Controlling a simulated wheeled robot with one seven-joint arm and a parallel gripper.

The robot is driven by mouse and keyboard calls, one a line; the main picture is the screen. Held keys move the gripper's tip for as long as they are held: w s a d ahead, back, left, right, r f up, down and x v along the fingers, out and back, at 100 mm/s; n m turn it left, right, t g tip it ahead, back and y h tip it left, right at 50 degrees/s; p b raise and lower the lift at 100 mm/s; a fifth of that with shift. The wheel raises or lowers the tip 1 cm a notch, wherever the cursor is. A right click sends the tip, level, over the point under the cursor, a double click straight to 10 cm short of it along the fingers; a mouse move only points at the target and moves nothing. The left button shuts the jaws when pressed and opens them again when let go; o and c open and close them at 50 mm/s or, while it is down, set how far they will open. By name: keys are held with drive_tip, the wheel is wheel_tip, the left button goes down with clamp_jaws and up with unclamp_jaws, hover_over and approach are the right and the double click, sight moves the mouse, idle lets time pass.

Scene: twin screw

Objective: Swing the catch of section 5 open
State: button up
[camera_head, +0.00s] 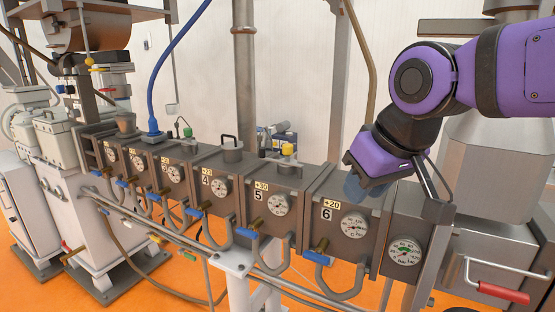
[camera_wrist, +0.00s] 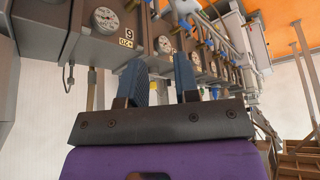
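Section 5 (camera_head: 268,222) is a grey barrel block with a dial gauge, a "5" plate and a yellow-topped fitting (camera_head: 288,151) on top. I cannot pick out its catch for certain in either view. Section 5 also shows upside down in the wrist view, where its gauge (camera_wrist: 165,44) lies just beyond my fingertips. My gripper (camera_head: 352,188) is above the back of section 6 (camera_head: 318,245), to the right of section 5. In the wrist view my gripper (camera_wrist: 170,65) has two blue fingers apart with nothing held between them.
Blue-handled valves (camera_head: 316,257) and bent pipes run along the front of the sections. A vertical steel pipe (camera_head: 243,80) stands behind. A steel housing with a red handle (camera_head: 503,291) is at the right. The space above section 5 looks free.

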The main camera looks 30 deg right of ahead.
drive_tip(key=shift+w+r, duration=0.15)
drive_tip(key=shift+w, duration=0.05)
drive_tip(key=c, duration=0.3)
drive_tip(key=shift+n+g+y, duration=0.5)
drive_tip(key=shift+n+g, duration=0.1)
drive_tip(key=shift+g, duration=0.1)
drive_tip(key=w+r, duration=0.2)
drive_tip(key=w, duration=0.2)
drive_tip(key=w+r, duration=0.2)
drive_tip(key=w, duration=0.2)
drive_tip(key=w+r, duration=0.1)
drive_tip(key=w, duration=0.3)
drive_tip(key=shift+r, duration=0.4)
clamp_jaws()
drive_tip(key=w+d+r+n+g+y, duration=0.1)
drive_tip(key=w+d+y, duration=0.15)
drive_tip(key=w, duration=1.15)
drive_tip(key=w+d+f+n+y, duration=0.1)
drive_tip(key=w+d+f, duration=0.1)
drive_tip(key=w+d, duration=0.2)
drive_tip(key=w+d+f+n+y, duration=0.1)
drive_tip(key=w+d+f, duration=0.2)
drive_tip(key=w, duration=0.7)
drive_tip(key=w+d+f+n+y, duration=0.1)
drive_tip(key=w+d+f, duration=0.2)
drive_tip(key=w+d, duration=0.3)
drive_tip(key=shift+w+f+g, duration=0.2)
drive_tip(key=shift+w+g, duration=0.1)
drive_tip(key=shift+w, duration=0.8)
